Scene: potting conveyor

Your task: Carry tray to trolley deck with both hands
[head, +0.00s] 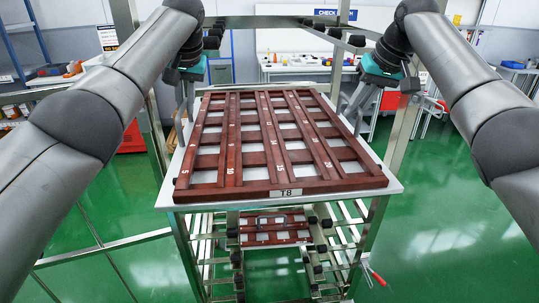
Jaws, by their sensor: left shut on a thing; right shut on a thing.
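The tray (230,193) is a dark red slatted frame with a T8 label on its front rail. It lies level over the white trolley deck (390,186), whose pale margin shows around it; I cannot tell whether it touches the deck. My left gripper (187,108) is at the far left side of the tray and my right gripper (348,112) at the far right side. Both are shut on the tray's sides. Their fingertips are small and partly hidden, so the exact contact is unclear.
Below the deck, a metal rack holds another red slatted tray (270,229). Metal posts rise beside the trolley. A workbench (300,68) with small items stands at the back. A red-handled lever (377,277) sticks out low right. Green floor is open on the right.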

